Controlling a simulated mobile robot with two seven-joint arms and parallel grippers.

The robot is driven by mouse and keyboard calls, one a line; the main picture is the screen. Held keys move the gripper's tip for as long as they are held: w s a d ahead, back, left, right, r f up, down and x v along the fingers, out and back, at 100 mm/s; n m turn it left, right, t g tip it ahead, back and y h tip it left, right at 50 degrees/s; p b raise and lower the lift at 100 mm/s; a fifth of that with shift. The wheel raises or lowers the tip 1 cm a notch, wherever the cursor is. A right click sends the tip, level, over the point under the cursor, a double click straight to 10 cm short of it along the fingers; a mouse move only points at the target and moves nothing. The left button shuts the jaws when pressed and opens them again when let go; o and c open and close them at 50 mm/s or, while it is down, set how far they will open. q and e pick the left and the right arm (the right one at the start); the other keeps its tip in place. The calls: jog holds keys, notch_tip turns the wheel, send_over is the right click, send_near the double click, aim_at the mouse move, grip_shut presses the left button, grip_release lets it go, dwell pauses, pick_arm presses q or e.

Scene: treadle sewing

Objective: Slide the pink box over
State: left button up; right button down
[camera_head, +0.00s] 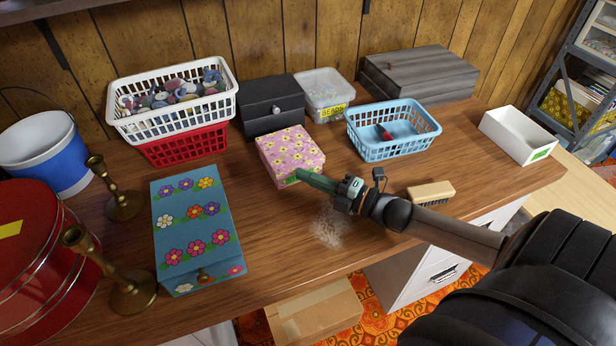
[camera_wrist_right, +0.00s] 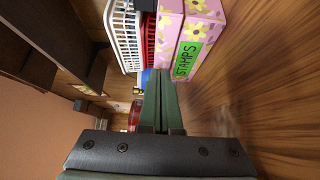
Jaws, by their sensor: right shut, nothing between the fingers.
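The pink box (camera_head: 288,152) with yellow flowers stands on the wooden desk, in front of a dark drawer box. In the right wrist view the pink box (camera_wrist_right: 208,22) shows its green STAMPS label. My right gripper (camera_head: 300,175) is shut and empty, its tips at the lower right front of the pink box. In the right wrist view the shut fingers (camera_wrist_right: 160,98) lie close beside the box; I cannot tell if they touch it. My left gripper is not in view.
A blue flowered box (camera_head: 195,230) stands left of the pink box. A blue basket (camera_head: 385,150) and brush (camera_head: 431,193) are to the right. The dark drawer box (camera_head: 273,105) is behind. A pale dusty patch (camera_head: 328,226) marks clear desk in front.

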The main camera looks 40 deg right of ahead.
aim_at(306, 166)
jog(key=w, duration=0.1)
jog(key=w+d+b, duration=0.1)
jog(key=w, duration=0.1)
jog(key=shift+w+d, duration=0.15)
jog(key=shift+w, duration=0.05)
jog(key=shift+w+d, duration=0.1)
jog(key=shift+w, duration=0.1)
dwell(0.5)
